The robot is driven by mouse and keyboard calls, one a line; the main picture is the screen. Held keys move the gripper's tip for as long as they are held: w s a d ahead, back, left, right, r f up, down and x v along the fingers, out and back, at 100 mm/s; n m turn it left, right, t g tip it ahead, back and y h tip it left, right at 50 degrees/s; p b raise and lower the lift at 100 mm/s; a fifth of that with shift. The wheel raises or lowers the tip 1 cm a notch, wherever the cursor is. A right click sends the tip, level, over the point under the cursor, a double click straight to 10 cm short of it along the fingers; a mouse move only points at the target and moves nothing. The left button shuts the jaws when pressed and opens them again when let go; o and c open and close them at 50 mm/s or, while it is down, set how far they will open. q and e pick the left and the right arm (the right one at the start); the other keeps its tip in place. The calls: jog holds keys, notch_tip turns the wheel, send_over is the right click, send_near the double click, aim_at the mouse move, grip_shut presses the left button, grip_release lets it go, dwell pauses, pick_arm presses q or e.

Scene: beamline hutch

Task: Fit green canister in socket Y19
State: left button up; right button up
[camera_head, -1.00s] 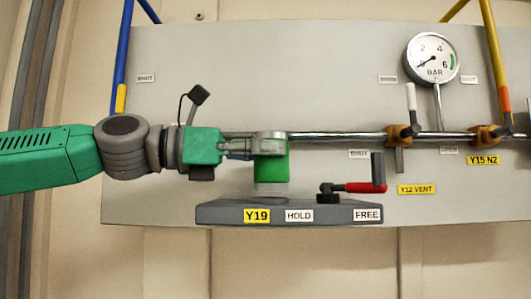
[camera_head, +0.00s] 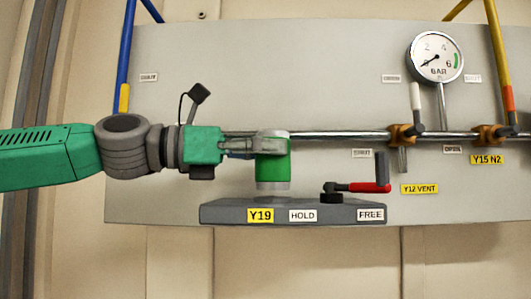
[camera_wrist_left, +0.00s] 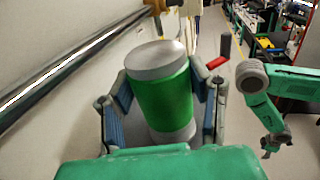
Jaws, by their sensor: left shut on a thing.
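The green canister (camera_head: 273,167) has grey end caps and stands upright over the dark grey block that carries the yellow Y19 label (camera_head: 260,215). My left gripper (camera_head: 270,146) is shut on it from the left side. In the left wrist view the canister (camera_wrist_left: 164,98) sits between the two fingers. Its lower cap is just above or at the block; I cannot tell whether it is in the socket, whose mouth is hidden. A red-handled lever (camera_head: 362,187) on the block's right lies towards the FREE label. My right gripper (camera_wrist_left: 277,144) hangs away to the right, apparently empty.
A grey panel (camera_head: 180,60) stands behind, with a horizontal metal pipe (camera_head: 340,135) just behind the gripper. A pressure gauge (camera_head: 435,57) and valves at Y12 VENT (camera_head: 419,189) and Y15 N2 (camera_head: 487,160) lie to the right.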

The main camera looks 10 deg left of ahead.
pick_arm(q)
jog(key=shift+f, duration=0.4)
dwell(0.8)
dwell(0.8)
dwell(0.5)
jog(key=o, duration=1.4)
jog(key=shift+f, duration=0.1)
jog(key=shift+o, duration=0.2)
jog(key=shift+s+a, duration=0.15)
jog(key=shift+a, duration=0.4)
jog(key=v, duration=1.1)
jog(key=shift+d, duration=0.15)
